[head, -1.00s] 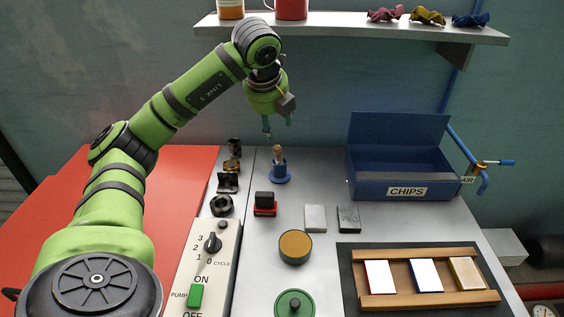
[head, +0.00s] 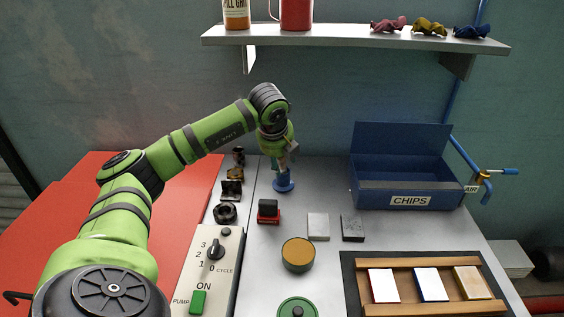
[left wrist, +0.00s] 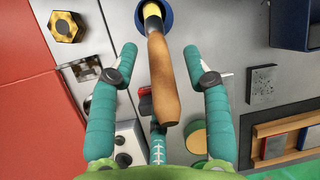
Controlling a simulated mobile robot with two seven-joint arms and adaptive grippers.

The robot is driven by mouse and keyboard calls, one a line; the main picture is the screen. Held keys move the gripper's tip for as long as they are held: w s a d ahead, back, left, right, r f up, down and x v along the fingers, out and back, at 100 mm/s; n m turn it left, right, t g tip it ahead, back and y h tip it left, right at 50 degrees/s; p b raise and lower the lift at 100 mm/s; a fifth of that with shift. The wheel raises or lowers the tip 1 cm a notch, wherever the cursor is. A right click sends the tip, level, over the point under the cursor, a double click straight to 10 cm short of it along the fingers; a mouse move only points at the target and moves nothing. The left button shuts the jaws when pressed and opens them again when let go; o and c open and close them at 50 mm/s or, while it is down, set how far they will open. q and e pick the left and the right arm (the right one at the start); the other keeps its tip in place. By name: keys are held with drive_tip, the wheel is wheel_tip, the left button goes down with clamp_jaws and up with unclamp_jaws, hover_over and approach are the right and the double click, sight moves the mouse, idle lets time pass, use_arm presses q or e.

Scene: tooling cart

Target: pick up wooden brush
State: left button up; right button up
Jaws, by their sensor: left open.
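The wooden brush (left wrist: 163,78) stands handle-up in a round blue holder (head: 284,184) on the grey cart top. Its brown handle points toward the camera in the left wrist view, with a yellow band near the holder. My left gripper (head: 282,163) is above the holder in the head view and hides most of the brush there. In the left wrist view the teal fingers (left wrist: 160,52) are spread open on both sides of the handle, with visible gaps. A third finger shows below the handle's end. My right gripper is not in view.
Dark fittings (head: 231,190) stand in a row left of the holder. A red-and-black block (head: 268,212) is in front of it. A blue CHIPS bin (head: 376,195) is to the right. A shelf (head: 350,37) hangs above at the back.

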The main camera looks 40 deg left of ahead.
use_arm(q)
drive_tip(key=shift+x, duration=1.5)
drive_tip(key=shift+a+r, duration=0.1)
clamp_jaws()
